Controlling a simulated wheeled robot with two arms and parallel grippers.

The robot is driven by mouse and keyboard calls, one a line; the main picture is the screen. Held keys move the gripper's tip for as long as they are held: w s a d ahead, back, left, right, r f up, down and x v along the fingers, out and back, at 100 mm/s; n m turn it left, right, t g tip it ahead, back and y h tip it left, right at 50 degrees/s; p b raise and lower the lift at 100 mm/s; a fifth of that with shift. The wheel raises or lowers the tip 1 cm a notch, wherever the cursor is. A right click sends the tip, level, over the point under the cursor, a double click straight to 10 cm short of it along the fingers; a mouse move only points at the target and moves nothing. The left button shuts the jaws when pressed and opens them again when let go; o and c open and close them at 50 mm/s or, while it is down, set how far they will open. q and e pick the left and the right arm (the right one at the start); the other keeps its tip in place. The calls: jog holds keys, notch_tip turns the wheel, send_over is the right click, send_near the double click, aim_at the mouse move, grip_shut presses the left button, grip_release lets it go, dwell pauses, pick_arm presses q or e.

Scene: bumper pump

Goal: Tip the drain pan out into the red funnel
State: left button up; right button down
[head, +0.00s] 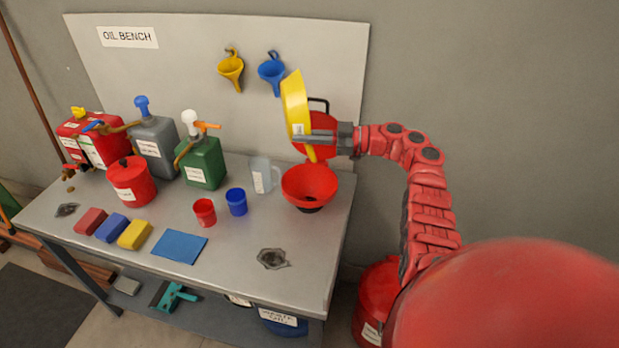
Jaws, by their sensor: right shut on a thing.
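The yellow drain pan (293,103) is in my right gripper (318,139), above the red funnel. The pan is steeply tilted, nearly on edge, with its lower end just over the funnel. Its inside is mostly turned out of sight, and I cannot see any liquid running from it. The red funnel (309,183) stands upright on the right end of the bench, its wide mouth facing up. A red round piece (322,124) with a black handle shows behind the pan and gripper; it is partly hidden. My left gripper is not in view.
The grey bench (230,262) carries a clear jug (261,176) left of the funnel, blue (237,203) and red (204,212) cups, a blue cloth (180,246) and pump cans. Yellow (231,70) and blue (272,71) funnels hang on the backboard. The bench's front right is mostly clear.

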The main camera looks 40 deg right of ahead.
notch_tip(320, 180, down, 10)
jog(key=h+b, duration=0.1)
jog(key=w+a+f+n+g+h+b, duration=0.1)
jog(key=w+a+f+g+h, duration=0.1)
jog(key=h, duration=0.5)
jog(key=w+a+f+n+g+h, duration=0.1)
jog(key=w+a+f+g+h, duration=0.2)
jog(key=a+g+h, duration=0.3)
jog(key=shift+a+f+g+h+b, duration=0.3)
jog(key=shift+a+f+h+b, duration=0.1)
jog(key=shift+a+f, duration=0.45)
dwell(0.5)
jog(key=shift+a+r, duration=0.1)
